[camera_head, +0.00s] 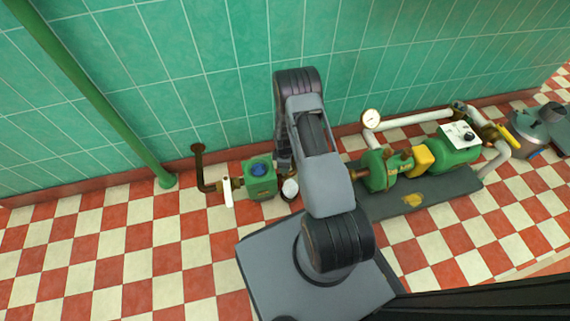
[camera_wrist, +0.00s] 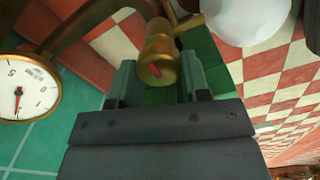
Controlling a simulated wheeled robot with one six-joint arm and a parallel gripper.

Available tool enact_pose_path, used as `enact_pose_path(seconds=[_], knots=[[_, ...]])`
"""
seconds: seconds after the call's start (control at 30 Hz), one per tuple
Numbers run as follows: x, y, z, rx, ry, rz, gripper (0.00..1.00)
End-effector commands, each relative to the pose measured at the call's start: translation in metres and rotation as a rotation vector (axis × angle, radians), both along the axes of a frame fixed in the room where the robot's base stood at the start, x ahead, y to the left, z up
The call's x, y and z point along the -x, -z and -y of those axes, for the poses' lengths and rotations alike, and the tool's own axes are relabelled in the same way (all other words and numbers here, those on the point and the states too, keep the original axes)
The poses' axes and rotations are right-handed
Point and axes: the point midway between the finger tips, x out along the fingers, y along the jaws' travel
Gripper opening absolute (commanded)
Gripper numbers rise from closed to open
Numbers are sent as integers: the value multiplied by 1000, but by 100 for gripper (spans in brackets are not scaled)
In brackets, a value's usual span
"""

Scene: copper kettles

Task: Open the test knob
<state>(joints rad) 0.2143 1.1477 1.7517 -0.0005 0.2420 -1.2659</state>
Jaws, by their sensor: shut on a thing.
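A brass knob (camera_wrist: 158,66) with a red mark on its end face is in the middle of the wrist view; it looks like the test knob. My gripper (camera_wrist: 160,82) has a finger on each side of it and is shut on it. In the head view my own arm covers the knob and the fingertips. Green metal shows behind the knob in the wrist view.
A round white dial gauge (camera_wrist: 22,88) with a red needle is left of my gripper. A white rounded object (camera_wrist: 250,18) is close at upper right. In the head view, a green pump set (camera_head: 455,155) on a dark base (camera_head: 425,195) stands to the right, and a green box (camera_head: 259,182) left.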

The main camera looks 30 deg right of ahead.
Motion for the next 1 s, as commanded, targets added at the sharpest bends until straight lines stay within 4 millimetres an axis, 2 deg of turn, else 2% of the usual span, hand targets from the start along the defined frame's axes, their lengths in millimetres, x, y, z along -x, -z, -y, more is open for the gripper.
enact_pose_path(seconds=[0.3,0.73,0.77,1.0], knots=[[0,0,-1,0,-70,-1,20],[0,0,-1,0,-77,-1,20],[0,0,-1,0,-77,-1,45],[1,0,0,0,-72,-1,68]])
